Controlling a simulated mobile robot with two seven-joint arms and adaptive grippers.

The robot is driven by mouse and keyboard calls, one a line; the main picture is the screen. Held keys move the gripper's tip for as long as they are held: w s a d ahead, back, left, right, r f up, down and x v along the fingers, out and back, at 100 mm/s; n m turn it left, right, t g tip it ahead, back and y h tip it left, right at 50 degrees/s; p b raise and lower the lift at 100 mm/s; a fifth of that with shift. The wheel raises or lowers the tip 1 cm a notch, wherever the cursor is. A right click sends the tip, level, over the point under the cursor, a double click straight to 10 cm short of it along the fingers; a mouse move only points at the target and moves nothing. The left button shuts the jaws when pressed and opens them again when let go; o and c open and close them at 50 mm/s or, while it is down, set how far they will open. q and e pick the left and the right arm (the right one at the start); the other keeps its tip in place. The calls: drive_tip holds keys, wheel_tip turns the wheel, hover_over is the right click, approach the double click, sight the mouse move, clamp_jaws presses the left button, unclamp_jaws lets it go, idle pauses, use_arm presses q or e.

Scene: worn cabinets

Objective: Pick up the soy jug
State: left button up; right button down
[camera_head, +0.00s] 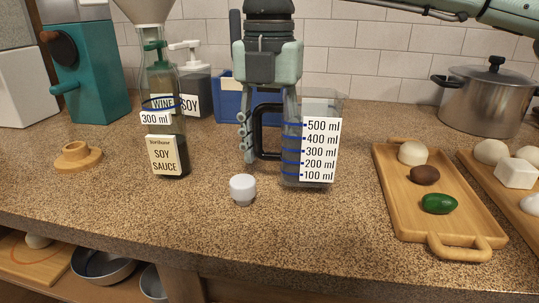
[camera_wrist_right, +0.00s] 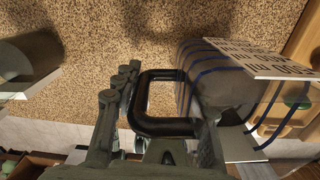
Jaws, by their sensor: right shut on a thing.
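The clear jug (camera_head: 313,185) has blue rings, a white label from 100 to 500 ml and a black handle (camera_head: 270,107) on its left. It is upright at the counter's middle; I cannot tell whether its base touches the counter. My right gripper (camera_head: 267,137) comes down from above and is shut on the jug at its handle. In the right wrist view, the handle (camera_wrist_right: 165,127) lies between the fingers of the gripper (camera_wrist_right: 163,105), and the jug (camera_wrist_right: 222,92) is on the right. My left gripper is not in view.
A white cup-like piece (camera_head: 242,188) is in front. A blue holder (camera_head: 228,103) is behind. A wooden tray (camera_head: 470,220) and pot (camera_head: 485,103) are right.

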sight(269, 104)
drive_tip(key=shift+r, duration=3.9)
drive_tip(key=c, duration=1.4)
unclamp_jaws()
clamp_jaws()
drive_tip(key=shift+s, duration=0.1)
